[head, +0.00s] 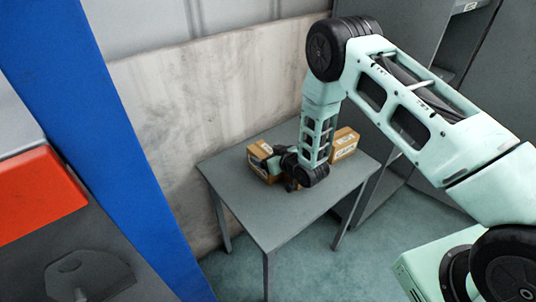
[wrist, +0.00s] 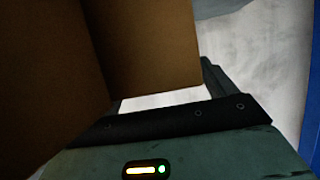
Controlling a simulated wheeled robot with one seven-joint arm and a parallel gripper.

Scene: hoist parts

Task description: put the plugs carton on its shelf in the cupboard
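Two brown cartons with pale labels stand on a grey table (head: 285,215). The left carton (head: 258,155) is partly hidden by my gripper (head: 280,163), which is right up against it. The right carton (head: 345,142) stands just past my arm; its label is too small to read surely, so I cannot tell which carton holds plugs. In the wrist view a brown carton (wrist: 150,45) fills the upper left, very close to the gripper, with one finger (wrist: 215,78) beside its right edge. The other finger is hidden, so the grip is unclear. The grey cupboard (head: 415,45) stands at the right.
A pale stained wall panel (head: 200,90) stands behind the table. A blue post (head: 95,130) and a red-orange part (head: 40,195) are at the left. The table's front half is clear. Teal floor (head: 320,250) shows around its legs.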

